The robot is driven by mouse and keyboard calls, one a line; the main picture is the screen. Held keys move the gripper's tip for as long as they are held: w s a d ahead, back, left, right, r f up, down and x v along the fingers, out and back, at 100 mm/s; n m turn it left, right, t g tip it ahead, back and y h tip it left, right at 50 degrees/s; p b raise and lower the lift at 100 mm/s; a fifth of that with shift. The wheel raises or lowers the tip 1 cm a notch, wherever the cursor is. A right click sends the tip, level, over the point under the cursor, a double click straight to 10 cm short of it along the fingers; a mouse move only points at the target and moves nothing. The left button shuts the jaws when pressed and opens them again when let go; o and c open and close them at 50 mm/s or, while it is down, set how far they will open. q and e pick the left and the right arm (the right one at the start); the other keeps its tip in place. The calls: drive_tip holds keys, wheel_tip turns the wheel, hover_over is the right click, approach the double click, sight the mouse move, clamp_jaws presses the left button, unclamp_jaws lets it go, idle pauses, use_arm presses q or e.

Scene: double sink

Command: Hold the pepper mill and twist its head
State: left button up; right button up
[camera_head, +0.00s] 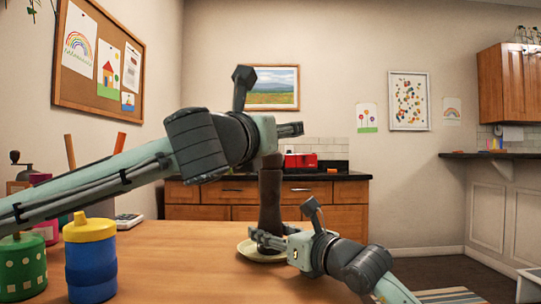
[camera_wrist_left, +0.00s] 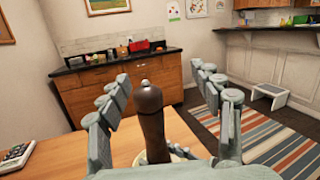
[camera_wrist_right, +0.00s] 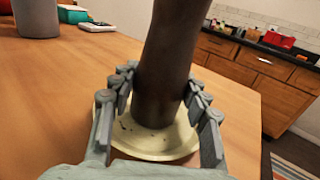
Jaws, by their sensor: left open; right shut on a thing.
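The dark brown pepper mill (camera_head: 270,198) stands upright over a cream plate (camera_head: 246,250) near the table's far edge. My right gripper (camera_head: 268,236) is shut on the mill's lower body. In the right wrist view the mill (camera_wrist_right: 172,60) is between the fingers (camera_wrist_right: 160,88), just above the plate (camera_wrist_right: 150,148). My left gripper (camera_head: 268,112) is open at the height of the mill's head. In the left wrist view its fingers (camera_wrist_left: 160,88) stand apart on both sides of the mill's rounded head (camera_wrist_left: 148,96). My left wrist partly hides the mill's top in the head view.
A blue cup with a yellow lid (camera_head: 90,258) and a green dotted canister (camera_head: 22,265) stand at the table's left. A mill-like grinder (camera_head: 22,170) and other containers are behind them. The wooden table (camera_head: 180,265) is clear around the plate. A counter with drawers (camera_head: 235,195) is beyond.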

sight(270, 159)
use_arm(q)
drive_tip(key=s+a+f+g+y, duration=0.1)
drive_tip(key=s+a+f+y, duration=0.1)
drive_tip(key=s+f+y, duration=0.15)
drive_tip(key=shift+n, duration=0.3)
drive_tip(key=w, duration=0.4)
drive_tip(key=w+d, duration=0.1)
drive_tip(key=w, duration=0.6)
drive_tip(key=shift+w+d+f, duration=0.3)
drive_tip(key=shift+d+f, duration=0.05)
drive_tip(key=shift+h, duration=0.25)
drive_tip(key=c, duration=1.2)
